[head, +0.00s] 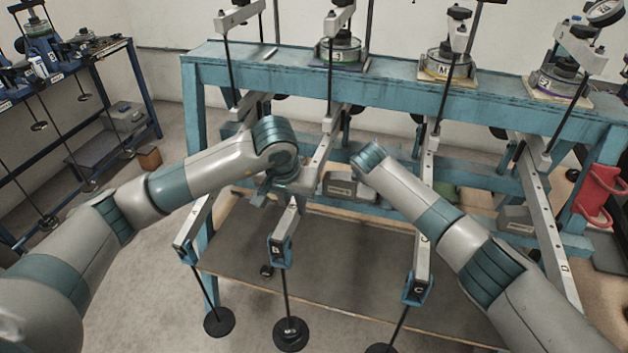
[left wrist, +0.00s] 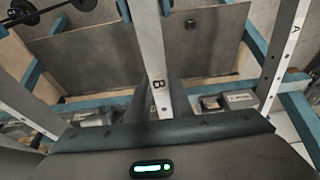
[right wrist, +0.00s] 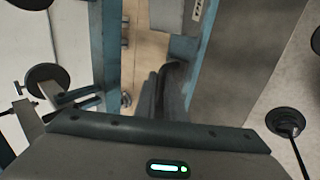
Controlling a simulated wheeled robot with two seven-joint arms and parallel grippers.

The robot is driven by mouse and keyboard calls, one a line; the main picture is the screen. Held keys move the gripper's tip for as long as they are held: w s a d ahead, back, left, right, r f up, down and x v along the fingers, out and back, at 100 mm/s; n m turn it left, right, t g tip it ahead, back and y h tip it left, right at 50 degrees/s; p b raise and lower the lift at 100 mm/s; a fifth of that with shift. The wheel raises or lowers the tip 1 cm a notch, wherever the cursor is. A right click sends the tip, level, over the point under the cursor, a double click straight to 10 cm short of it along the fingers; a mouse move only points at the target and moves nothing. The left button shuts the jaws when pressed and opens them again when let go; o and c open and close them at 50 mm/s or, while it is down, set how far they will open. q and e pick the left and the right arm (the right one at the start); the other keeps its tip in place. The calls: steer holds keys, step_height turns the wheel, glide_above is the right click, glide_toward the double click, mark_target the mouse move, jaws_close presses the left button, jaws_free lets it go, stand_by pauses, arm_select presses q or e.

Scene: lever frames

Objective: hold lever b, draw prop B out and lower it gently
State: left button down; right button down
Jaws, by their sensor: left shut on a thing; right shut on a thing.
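Lever b (head: 287,223) is a long pale metal bar marked B, sloping out from under the blue bench. A black weight (head: 290,333) hangs from its outer end. My left gripper (head: 287,186) is shut on the bar partway along it. In the left wrist view, lever b (left wrist: 151,55) runs between the fingers, with the letter B just ahead of them. My right arm reaches in under the bench; its gripper is hidden in the head view. In the right wrist view my right gripper (right wrist: 168,95) is shut on a dark, mostly hidden thing, which I take for prop B (right wrist: 174,76).
Lever c (head: 424,250) hangs to the right and another lever (head: 196,222) to the left, both with weights. The blue bench (head: 400,92) carries several round devices. A red bracket (head: 600,192) is on the right leg. A dark board (head: 345,290) lies below.

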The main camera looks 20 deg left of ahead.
arm_select(q)
steer(key=shift+w+a+r, duration=0.15)
steer(key=shift+w+r, duration=0.1)
arm_select(e)
steer(key=shift+d+f, duration=0.1)
steer(key=shift+d, duration=0.45)
steer(key=c, duration=1.9)
jaws_free()
steer(key=shift+d, duration=0.15)
steer(key=shift+o, duration=0.2)
steer(key=shift+s, duration=0.1)
steer(key=shift+f, duration=0.2)
steer(key=shift+r, duration=1.65)
arm_select(q)
steer(key=shift+f, duration=0.1)
arm_select(e)
steer(key=shift+w+a+r, duration=0.1)
steer(key=shift+w+r, duration=0.05)
steer(key=shift+r, duration=0.55)
steer(key=shift+w+a+r, duration=0.1)
steer(key=shift+r, duration=0.55)
steer(key=shift+s+r, duration=0.1)
steer(key=shift+r, duration=0.8)
